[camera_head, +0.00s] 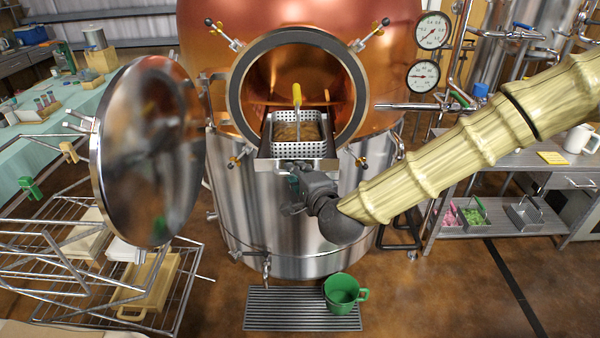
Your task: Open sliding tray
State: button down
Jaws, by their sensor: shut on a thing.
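The sliding tray (330,149) is a metal tray that sticks partly out of the round open port of the copper vessel (212,62). My gripper (291,169) is at the tray's front edge, shut on the tray's front. The exact grip is small and partly hidden by the gripper itself. The round metal door (145,150) stands swung open to the left.
A wire rack (75,265) with boards and containers stands at the left. A green mug (343,291) stands on the floor grate (285,308). A shelf table (500,188) is at the right. Two gauges (433,30) hang at upper right. Open floor lies in front right.

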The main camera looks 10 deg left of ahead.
jog(key=c, duration=1.4)
grip_release()
jog(key=v, duration=1.2)
